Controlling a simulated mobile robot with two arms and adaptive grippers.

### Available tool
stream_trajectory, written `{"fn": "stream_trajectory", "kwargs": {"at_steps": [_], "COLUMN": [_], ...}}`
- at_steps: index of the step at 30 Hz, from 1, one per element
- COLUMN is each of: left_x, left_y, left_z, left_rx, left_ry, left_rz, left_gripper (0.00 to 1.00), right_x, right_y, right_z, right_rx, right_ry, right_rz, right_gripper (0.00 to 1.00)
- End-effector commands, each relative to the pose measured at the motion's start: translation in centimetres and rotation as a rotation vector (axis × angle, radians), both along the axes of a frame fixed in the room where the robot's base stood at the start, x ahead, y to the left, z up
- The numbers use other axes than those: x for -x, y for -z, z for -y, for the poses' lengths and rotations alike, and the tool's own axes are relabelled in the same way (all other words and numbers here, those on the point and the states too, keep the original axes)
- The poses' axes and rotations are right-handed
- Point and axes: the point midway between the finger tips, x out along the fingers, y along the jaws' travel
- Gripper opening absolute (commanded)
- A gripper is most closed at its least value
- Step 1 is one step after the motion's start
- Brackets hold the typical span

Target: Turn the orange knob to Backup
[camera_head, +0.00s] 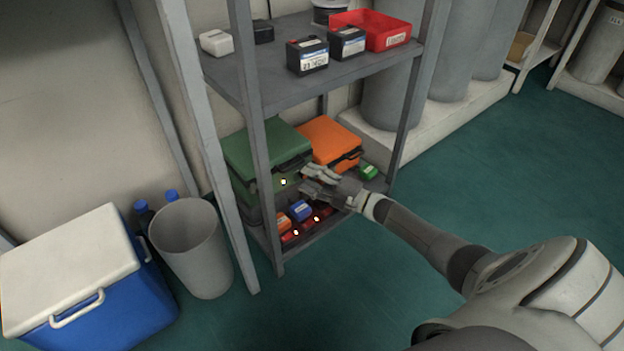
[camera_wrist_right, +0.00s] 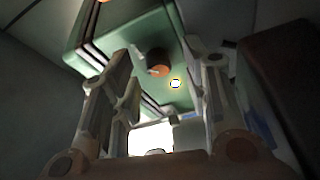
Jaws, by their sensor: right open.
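The orange knob (camera_wrist_right: 158,63) shows in the right wrist view on the face of a green case-like body (camera_wrist_right: 125,35). A small bright round spot (camera_wrist_right: 175,84) is just right of and below it. My right gripper (camera_wrist_right: 163,85) is open, its fingers apart to either side of the knob in that view, with no visible contact. In the head view my right gripper (camera_head: 306,180) is at the lower shelf, in front of the green case (camera_head: 262,148). The knob cannot be made out there, nor can any Backup label. My left gripper is out of view.
An orange case (camera_head: 330,138) is right of the green one. The shelf post (camera_head: 256,130) stands close left of my gripper. Small red, orange and blue items (camera_head: 300,210) lie below it. The upper shelf (camera_head: 345,72) is overhead. Floor (camera_head: 500,160) to the right is clear.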

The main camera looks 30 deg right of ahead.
Motion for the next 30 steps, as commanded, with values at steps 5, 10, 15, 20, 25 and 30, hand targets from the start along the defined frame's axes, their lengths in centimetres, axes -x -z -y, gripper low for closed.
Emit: {"fn": "stream_trajectory", "kwargs": {"at_steps": [5,10,15,20,25,30], "left_x": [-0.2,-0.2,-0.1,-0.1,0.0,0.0], "left_y": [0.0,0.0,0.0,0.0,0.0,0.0], "left_z": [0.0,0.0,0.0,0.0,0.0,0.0], "left_rx": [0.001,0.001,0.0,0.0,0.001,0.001], "left_ry": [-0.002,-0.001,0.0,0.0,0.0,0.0], "left_rz": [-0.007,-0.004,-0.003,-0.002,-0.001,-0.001], "left_gripper": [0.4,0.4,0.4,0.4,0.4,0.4], "right_x": [0.1,1.6,4.5,7.4,9.7,10.6], "right_y": [0.0,0.2,0.4,0.5,0.6,0.5], "right_z": [0.1,0.8,2.2,3.7,4.8,5.3], "right_rx": [0.001,0.002,0.003,0.002,0.001,0.0], "right_ry": [0.0,-0.001,0.0,0.0,0.001,0.0], "right_rz": [0.0,-0.002,-0.003,-0.004,-0.002,0.0], "right_gripper": [0.42,0.42,0.42,0.42,0.42,0.42]}}
